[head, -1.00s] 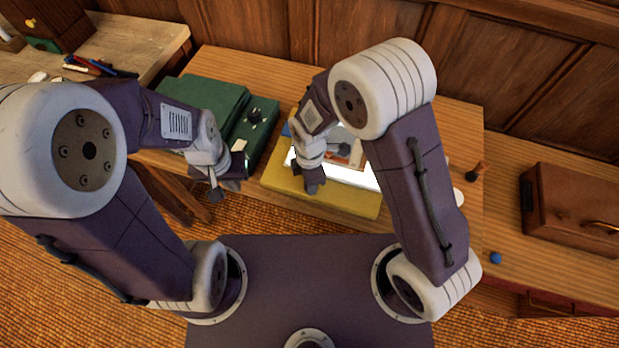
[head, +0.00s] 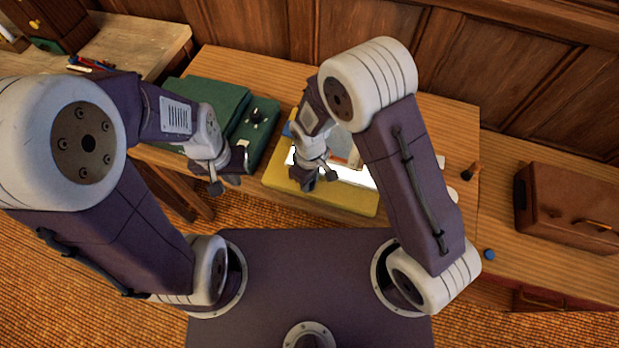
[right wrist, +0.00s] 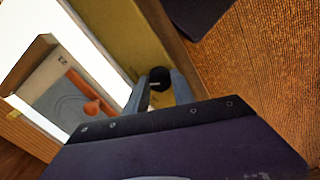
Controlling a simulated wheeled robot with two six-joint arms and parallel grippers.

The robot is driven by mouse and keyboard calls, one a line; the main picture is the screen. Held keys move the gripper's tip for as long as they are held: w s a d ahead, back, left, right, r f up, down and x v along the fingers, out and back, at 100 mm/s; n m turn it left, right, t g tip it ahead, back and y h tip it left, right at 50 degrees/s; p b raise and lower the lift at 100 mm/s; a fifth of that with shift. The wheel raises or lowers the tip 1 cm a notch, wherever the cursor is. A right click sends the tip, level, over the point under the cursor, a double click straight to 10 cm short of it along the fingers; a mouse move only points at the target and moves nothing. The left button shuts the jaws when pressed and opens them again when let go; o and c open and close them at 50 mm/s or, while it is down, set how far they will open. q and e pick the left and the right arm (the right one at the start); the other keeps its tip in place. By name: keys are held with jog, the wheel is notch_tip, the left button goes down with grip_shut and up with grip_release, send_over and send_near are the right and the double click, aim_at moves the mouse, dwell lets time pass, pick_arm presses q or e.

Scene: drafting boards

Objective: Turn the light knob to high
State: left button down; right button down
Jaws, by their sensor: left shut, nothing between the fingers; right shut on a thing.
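A yellow light box (head: 345,203) with a bright white panel (head: 357,178) lies on the wooden desk in front of me. In the right wrist view, a dark round knob (right wrist: 160,77) sits on the box's yellow front edge (right wrist: 124,38). My right gripper (right wrist: 159,92) is shut on this knob, one finger on each side. In the head view my right gripper (head: 318,178) is over the box's front edge and hides the knob. The knob's setting mark cannot be read. My left gripper (head: 229,177) is shut and empty, left of the box and in front of the desk.
A green case (head: 214,103) and a smaller green unit with a dark knob (head: 257,116) stand left of the box. A board with an orange part (right wrist: 91,105) lies on the panel. A brown case (head: 570,207) and a blue knob (head: 489,254) are at right.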

jog(key=m+p, duration=0.1)
jog(key=m, duration=0.5)
jog(key=shift+r, duration=0.1)
jog(key=shift+m, duration=0.4)
dwell(0.3)
jog(key=c, duration=1.1)
grip_release()
jog(key=shift+o, duration=0.2)
notch_tip(320, 180, up, 9)
